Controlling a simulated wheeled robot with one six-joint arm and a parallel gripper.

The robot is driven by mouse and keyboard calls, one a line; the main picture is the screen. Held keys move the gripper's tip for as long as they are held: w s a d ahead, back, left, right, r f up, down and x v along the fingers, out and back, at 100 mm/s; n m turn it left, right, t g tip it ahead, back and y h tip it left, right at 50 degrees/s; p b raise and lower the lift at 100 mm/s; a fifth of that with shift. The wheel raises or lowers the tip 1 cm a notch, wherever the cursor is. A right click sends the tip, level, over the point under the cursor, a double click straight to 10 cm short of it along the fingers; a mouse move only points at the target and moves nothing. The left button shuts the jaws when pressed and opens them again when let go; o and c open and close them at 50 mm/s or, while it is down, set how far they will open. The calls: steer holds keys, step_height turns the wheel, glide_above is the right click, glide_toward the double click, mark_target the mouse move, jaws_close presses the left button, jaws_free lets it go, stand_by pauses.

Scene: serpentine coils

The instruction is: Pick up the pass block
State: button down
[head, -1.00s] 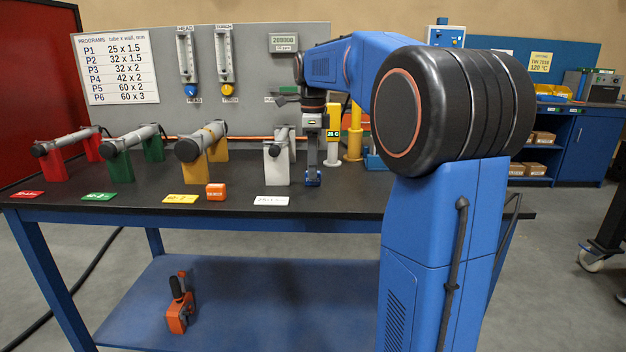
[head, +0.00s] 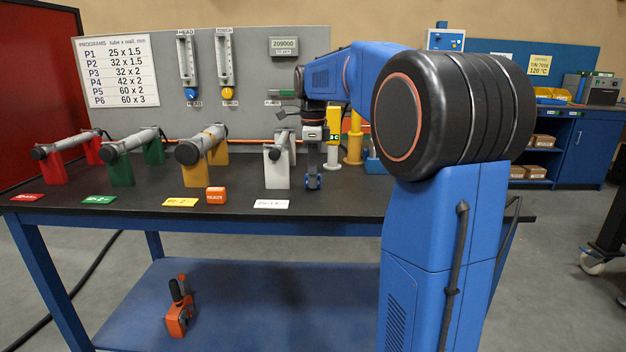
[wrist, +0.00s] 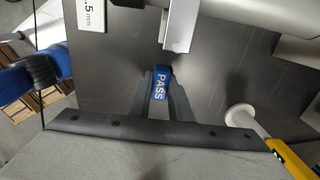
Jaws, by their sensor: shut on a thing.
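The pass block (wrist: 161,83) is small and blue, with white PASS lettering on its face in the wrist view. My gripper (wrist: 161,90) is shut on it, with one dark finger on each side. In the head view my gripper (head: 313,182) points straight down at the black bench top, right of the white stand, and a bit of blue shows at its fingertips. I cannot tell whether the block touches the bench.
The white stand (head: 277,170) with a grey tube is close on the left of my gripper. Yellow posts (head: 354,140) stand behind on the right. An orange block (head: 216,195) and colour cards lie along the front edge. The bench front right of the white card is clear.

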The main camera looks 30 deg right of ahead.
step_height(320, 180, up, 9)
steer(key=shift+f, duration=0.1)
steer(key=shift+r, duration=0.5)
steer(key=shift+s, duration=0.1)
